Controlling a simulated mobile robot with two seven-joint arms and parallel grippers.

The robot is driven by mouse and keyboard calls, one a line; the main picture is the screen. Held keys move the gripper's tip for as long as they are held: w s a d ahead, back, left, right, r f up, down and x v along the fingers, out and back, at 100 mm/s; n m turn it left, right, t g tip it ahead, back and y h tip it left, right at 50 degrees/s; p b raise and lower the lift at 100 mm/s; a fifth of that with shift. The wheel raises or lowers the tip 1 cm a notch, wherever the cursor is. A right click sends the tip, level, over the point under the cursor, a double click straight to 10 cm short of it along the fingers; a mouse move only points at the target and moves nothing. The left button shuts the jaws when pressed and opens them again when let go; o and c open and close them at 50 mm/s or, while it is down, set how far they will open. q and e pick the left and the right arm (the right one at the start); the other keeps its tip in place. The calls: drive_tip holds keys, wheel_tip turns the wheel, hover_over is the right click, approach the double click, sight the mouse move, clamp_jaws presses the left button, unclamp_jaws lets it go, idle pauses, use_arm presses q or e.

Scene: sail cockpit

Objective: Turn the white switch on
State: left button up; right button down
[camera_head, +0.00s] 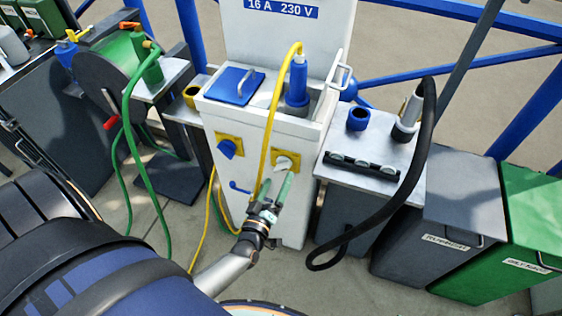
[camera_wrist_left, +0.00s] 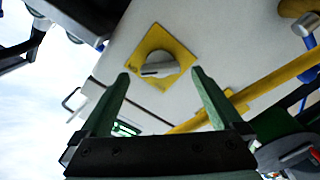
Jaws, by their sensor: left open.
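The white switch (camera_head: 285,162) is a white rotary knob on a yellow square plate, on the front of the white power pedestal (camera_head: 298,222). In the left wrist view the white switch (camera_wrist_left: 157,65) shows a dark line across its knob. My left gripper (camera_head: 276,184) is open, its green fingers pointing at the switch from just below and in front. In the left wrist view the open fingertips (camera_wrist_left: 160,74) lie to either side of the knob, with nothing between them. I cannot tell if they touch it. My right gripper is not in view.
A blue switch (camera_head: 226,148) on a yellow plate sits left of the white one. A yellow cable (camera_head: 269,125) hangs down the pedestal close to my gripper. A black hose (camera_head: 421,150) loops on the right, near grey and green bins. A green hose reel stands left.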

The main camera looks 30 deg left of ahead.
use_arm(q)
drive_tip(key=v, duration=0.7)
drive_tip(key=shift+s, duration=0.25)
drive_tip(key=shift+d, duration=0.1)
drive_tip(key=s+d+r+m+g+h+p, duration=0.4)
drive_tip(key=s+d+m+g+h+p, duration=0.2)
drive_tip(key=m, duration=0.7)
drive_tip(key=s+d+g+p, duration=0.2)
drive_tip(key=d, duration=0.1)
drive_tip(key=shift+d+r+m+h+p, duration=0.25)
drive_tip(key=shift+r+m+h+p, duration=0.05)
drive_tip(key=shift+m+h, duration=0.1)
